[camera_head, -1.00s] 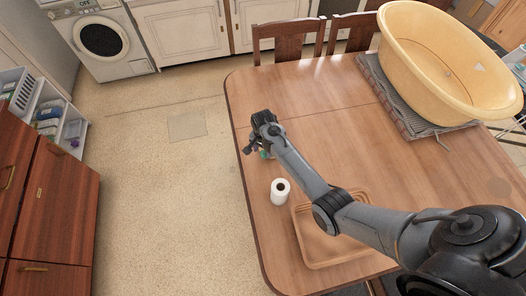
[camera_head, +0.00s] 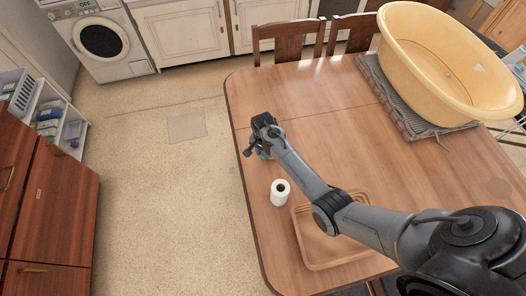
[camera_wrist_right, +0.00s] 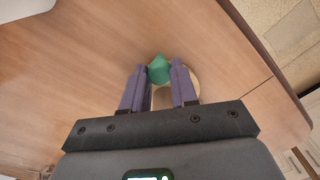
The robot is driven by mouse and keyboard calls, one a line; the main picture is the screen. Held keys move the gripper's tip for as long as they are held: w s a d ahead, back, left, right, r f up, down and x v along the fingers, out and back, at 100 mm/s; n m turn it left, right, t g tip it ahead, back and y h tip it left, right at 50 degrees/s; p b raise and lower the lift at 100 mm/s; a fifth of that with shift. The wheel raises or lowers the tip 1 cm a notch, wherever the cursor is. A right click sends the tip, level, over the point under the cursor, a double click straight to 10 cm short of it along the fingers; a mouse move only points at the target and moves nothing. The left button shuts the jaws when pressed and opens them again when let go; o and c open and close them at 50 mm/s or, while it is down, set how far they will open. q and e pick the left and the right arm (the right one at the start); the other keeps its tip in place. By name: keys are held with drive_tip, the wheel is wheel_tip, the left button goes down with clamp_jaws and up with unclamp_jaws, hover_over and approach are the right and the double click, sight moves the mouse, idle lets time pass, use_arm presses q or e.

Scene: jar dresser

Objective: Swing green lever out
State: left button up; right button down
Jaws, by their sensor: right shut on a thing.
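The green lever (camera_wrist_right: 159,70) shows in the right wrist view as a small green piece between my right fingertips. My right gripper (camera_wrist_right: 160,88) is shut on it, with one purple-grey finger on each side. Behind the fingers is a round, cream-coloured thing (camera_wrist_right: 191,86), partly hidden, so I cannot tell its full shape. My left gripper is not in view.
The wooden table (camera_head: 300,100) carries a white roll (camera_head: 280,192) close to my right arm, a wooden tray (camera_head: 308,240) under the arm, and a yellow tub (camera_head: 440,60) on a grey rack (camera_head: 385,92). The table's far middle is clear.

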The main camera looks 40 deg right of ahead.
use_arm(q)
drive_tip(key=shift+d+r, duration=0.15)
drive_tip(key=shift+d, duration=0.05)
use_arm(e)
drive_tip(key=shift+s, duration=0.1)
idle(0.4)
